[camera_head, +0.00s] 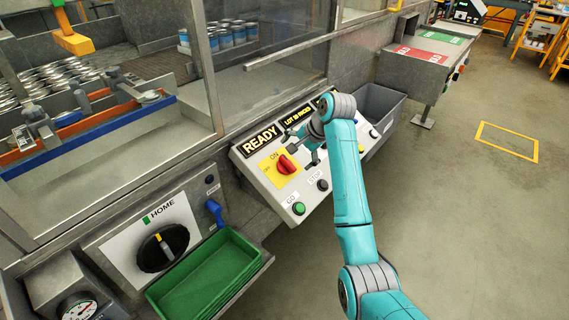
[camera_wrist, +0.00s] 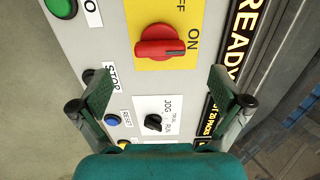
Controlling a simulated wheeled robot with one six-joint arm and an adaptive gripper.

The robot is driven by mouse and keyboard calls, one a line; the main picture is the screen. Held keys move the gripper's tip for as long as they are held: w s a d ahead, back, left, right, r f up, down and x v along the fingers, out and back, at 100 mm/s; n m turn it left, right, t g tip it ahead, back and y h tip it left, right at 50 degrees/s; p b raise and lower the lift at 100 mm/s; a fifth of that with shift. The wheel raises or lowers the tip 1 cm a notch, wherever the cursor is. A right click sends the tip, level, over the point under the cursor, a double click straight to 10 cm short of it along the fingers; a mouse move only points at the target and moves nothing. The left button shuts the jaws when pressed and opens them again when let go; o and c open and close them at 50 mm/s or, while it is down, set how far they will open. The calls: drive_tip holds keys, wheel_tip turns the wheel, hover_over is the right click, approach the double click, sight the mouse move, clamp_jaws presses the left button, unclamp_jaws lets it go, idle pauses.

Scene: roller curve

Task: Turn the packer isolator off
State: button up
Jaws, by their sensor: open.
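The packer isolator is a red rotary knob (camera_head: 287,164) on a yellow plate on the sloping control panel. In the wrist view the red knob (camera_wrist: 160,42) lies just beyond my fingertips, and the marked end of its handle points to the ON label (camera_wrist: 194,38). The OFF label (camera_wrist: 181,6) is partly cut off at the top edge. My gripper (camera_wrist: 160,86) is open and empty, its two fingers spread to either side below the knob, apart from it. In the head view my gripper (camera_head: 302,149) hovers over the panel, right of the knob, hiding some controls.
A small black JOG selector (camera_wrist: 153,122) and a blue RESET button (camera_wrist: 112,119) sit between my fingers. A green GO button (camera_head: 299,208) and black STOP button (camera_head: 322,185) are lower on the panel. The READY display (camera_head: 261,142) and glass guard are behind. A green tray (camera_head: 250,247) stands left.

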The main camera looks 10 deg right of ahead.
sight(288, 163)
drive_tip(key=x, duration=0.8)
drive_tip(key=c, duration=1.2)
